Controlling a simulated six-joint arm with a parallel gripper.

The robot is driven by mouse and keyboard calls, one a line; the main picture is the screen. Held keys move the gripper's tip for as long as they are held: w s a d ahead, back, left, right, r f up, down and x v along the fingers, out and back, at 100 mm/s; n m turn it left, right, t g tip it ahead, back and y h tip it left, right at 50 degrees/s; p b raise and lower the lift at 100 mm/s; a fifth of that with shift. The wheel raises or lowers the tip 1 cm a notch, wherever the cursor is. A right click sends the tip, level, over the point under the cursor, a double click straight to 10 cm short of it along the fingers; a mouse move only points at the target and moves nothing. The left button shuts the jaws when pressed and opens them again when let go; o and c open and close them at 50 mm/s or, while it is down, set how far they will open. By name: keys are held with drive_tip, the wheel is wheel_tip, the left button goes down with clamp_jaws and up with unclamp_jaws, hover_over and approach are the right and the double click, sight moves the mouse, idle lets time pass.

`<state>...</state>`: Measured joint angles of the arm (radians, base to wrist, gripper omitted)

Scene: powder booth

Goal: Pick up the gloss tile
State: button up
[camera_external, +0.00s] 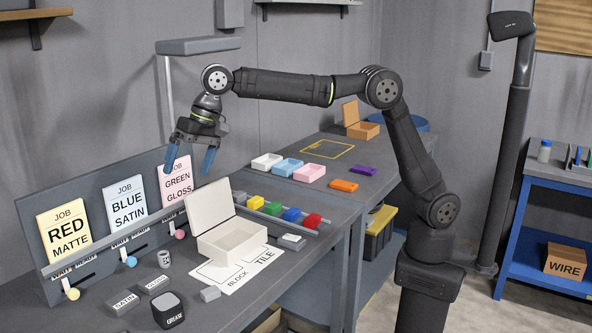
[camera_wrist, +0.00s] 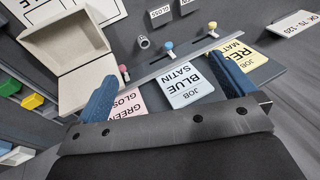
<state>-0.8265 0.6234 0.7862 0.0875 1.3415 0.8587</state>
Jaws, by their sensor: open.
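The gloss tile (camera_external: 156,281) is a small dark grey block with a white label that seems to read GLOSS. It lies on the bench in front of the card board, beside the similar satin tile (camera_external: 123,301). In the wrist view the gloss tile (camera_wrist: 160,13) shows near the top edge, with its label partly legible. My gripper (camera_external: 190,158) is open and empty, with blue fingers pointing down. It hangs high above the bench near the green gloss card (camera_external: 176,180), well apart from the tile. Its fingers also frame the lower part of the wrist view (camera_wrist: 166,75).
An open cream box (camera_external: 232,240) stands right of the tile on a white sheet (camera_external: 262,262) marked BLOCK and TILE. The board with job cards (camera_external: 68,232) rises behind.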

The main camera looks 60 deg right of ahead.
drive_tip(key=c, duration=0.5)
drive_tip(key=n+g, duration=0.2)
drive_tip(key=n, duration=1.6)
approach(156, 278)
drive_tip(key=x, duration=0.8)
drive_tip(key=shift+w+f, duration=0.1)
drive_tip(key=shift+f, duration=0.2)
